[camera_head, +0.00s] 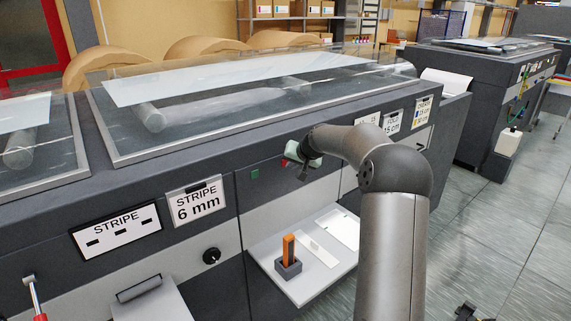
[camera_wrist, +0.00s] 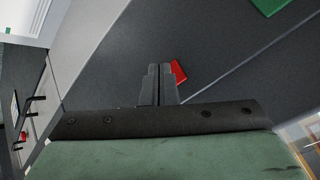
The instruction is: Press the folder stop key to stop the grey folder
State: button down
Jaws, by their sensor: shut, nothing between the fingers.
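My gripper (camera_head: 292,163) is at the dark grey front panel of the long machine (camera_head: 225,170), its fingers shut and empty. In the wrist view the closed fingertips (camera_wrist: 160,68) point at the panel. A red key (camera_wrist: 179,72) shows just right of the fingertips, partly hidden behind them. Whether they touch it I cannot tell. In the head view only a small red bit (camera_head: 284,162) shows beside my gripper. A green key (camera_head: 255,174) sits on the same panel to the left and also shows at the wrist view's top right (camera_wrist: 270,5).
Below the panel, a pale shelf (camera_head: 300,283) juts out with an orange item (camera_head: 289,247) in a dark holder and flat white pieces. A black knob (camera_head: 211,256) and STRIPE signs (camera_head: 117,230) are to the left. Clear lids (camera_head: 130,150) cover the top.

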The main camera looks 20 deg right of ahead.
jog(key=shift+w+a, duration=0.15)
jog(key=shift+w, duration=0.25)
dwell(0.4)
dwell(0.4)
jog(key=shift+s+d+b, duration=0.25)
jog(key=shift+s+b, duration=0.45)
jog(key=shift+s, duration=0.1)
jog(key=shift+s+d+b, duration=0.25)
jog(key=shift+s+b, duration=0.5)
jog(key=shift+s, duration=0.05)
jog(key=shift+s+d+b, duration=0.2)
jog(key=shift+s+b, duration=0.55)
jog(key=shift+s, duration=0.05)
jog(key=shift+s+d+b, duration=0.25)
jog(key=shift+s+b, duration=0.5)
jog(key=shift+s, duration=0.05)
